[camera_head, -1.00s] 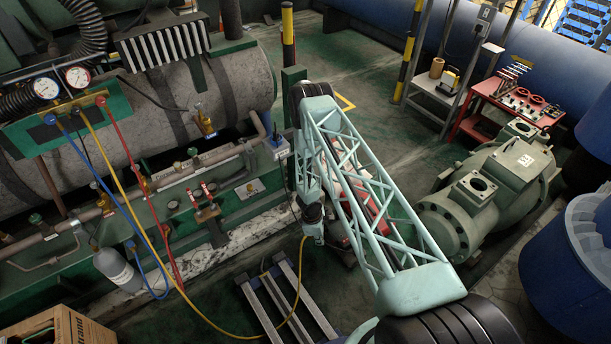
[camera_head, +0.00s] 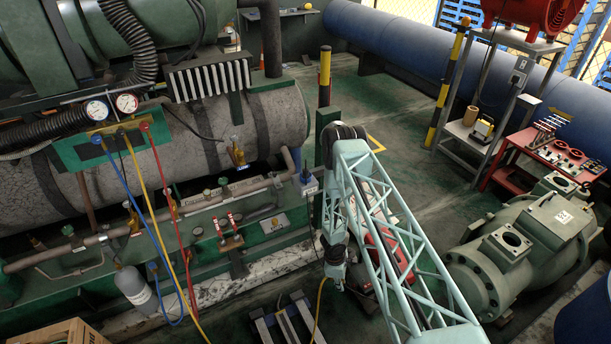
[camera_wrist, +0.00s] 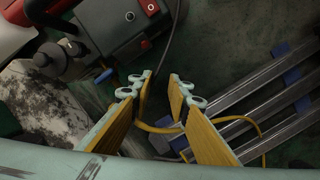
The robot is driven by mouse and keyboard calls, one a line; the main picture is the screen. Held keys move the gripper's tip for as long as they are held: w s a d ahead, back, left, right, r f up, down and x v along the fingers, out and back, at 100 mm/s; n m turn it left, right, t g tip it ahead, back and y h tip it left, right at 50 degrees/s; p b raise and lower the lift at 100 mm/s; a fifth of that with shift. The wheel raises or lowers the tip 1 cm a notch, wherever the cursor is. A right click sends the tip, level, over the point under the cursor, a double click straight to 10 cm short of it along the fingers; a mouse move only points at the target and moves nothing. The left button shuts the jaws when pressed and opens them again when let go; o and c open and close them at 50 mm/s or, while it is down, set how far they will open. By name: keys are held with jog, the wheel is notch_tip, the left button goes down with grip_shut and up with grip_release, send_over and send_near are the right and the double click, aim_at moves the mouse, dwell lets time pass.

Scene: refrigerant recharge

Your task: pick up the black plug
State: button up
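I cannot make out the black plug for certain in either view. In the wrist view a thin dark cable (camera_wrist: 173,38) runs down beside a grey machine with a red switch (camera_wrist: 128,28); no plug is clear at its end. My gripper (camera_wrist: 162,80) is open and empty, its two yellow-padded fingers apart above the floor. In the head view my gripper (camera_head: 335,272) hangs low between the green skid and a red machine (camera_head: 383,258), which my arm partly covers.
A metal rail frame (camera_head: 288,325) lies on the floor close to my gripper, with a yellow hose (camera_wrist: 155,128) beside it. A small box (camera_head: 308,184) is on the skid's end. A large green compressor (camera_head: 510,255) stands right.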

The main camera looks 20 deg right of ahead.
jog(key=o, duration=0.5)
jog(key=shift+c, duration=0.2)
